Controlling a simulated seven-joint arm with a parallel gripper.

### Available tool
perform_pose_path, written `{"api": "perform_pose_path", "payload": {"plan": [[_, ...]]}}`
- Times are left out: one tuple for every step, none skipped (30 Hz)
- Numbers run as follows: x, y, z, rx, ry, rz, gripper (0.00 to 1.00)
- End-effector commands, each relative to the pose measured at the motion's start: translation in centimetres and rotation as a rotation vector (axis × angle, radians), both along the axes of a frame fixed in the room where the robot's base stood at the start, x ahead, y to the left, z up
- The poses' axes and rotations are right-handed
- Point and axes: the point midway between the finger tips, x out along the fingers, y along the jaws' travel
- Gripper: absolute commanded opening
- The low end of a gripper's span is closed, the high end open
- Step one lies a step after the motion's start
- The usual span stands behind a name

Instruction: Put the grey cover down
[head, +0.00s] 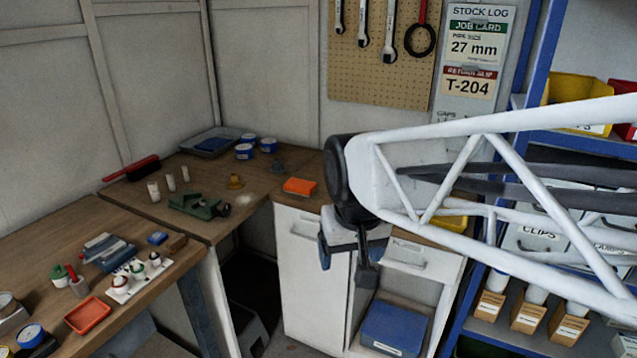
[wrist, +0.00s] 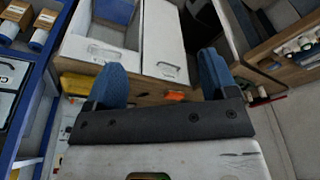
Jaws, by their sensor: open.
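My gripper (head: 346,264) hangs in front of the white cabinets, in front of the bench's front edge. In the wrist view its blue fingers stand apart, with nothing seen between them (wrist: 163,80). I cannot clearly identify a grey cover. A grey-blue block-like thing (head: 108,251) lies on the left part of the bench, and a grey tray (head: 211,144) with something blue in it lies at the back. I cannot tell whether either is the cover. My arm hides part of the right side of the head view.
The wooden bench (head: 140,222) holds a green vise-like tool (head: 195,205), an orange block (head: 300,186), a red tray (head: 88,316) and a white rack (head: 138,277). A blue bin (head: 396,326) sits low in the cabinet. Blue shelving (head: 537,70) stands at right.

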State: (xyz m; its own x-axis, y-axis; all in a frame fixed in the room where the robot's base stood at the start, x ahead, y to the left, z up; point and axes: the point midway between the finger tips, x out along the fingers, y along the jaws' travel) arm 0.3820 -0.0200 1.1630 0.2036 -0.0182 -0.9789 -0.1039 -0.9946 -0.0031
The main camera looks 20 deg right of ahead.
Motion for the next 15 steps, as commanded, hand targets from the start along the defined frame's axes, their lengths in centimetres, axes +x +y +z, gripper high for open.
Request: {"api": "perform_pose_path", "payload": {"plan": [[1.4,-0.4,0.3,0.002,0.007,-0.017,0.79],[2.2,-0.7,0.5,0.003,0.009,-0.026,0.79],[3.1,-1.0,0.7,0.004,0.013,-0.038,0.79],[3.9,-1.2,0.9,0.005,0.015,-0.047,0.79],[4.6,-1.5,1.1,0.006,0.018,-0.055,0.79],[5.7,-1.8,1.2,0.008,0.021,-0.067,0.79],[6.4,-2.1,1.3,0.01,0.024,-0.077,0.79],[7.2,-2.4,1.5,0.011,0.027,-0.087,0.79],[8.2,-2.8,1.6,0.013,0.03,-0.099,0.79],[8.9,-3.0,1.7,0.014,0.033,-0.108,0.79],[9.7,-3.3,1.8,0.015,0.036,-0.116,0.79],[10.7,-3.7,1.8,0.016,0.039,-0.128,0.79],[11.5,-4.1,1.9,0.017,0.041,-0.137,0.79],[12.2,-4.4,1.9,0.018,0.044,-0.147,0.79],[13.2,-4.9,2.0,0.02,0.047,-0.16,0.79]]}}
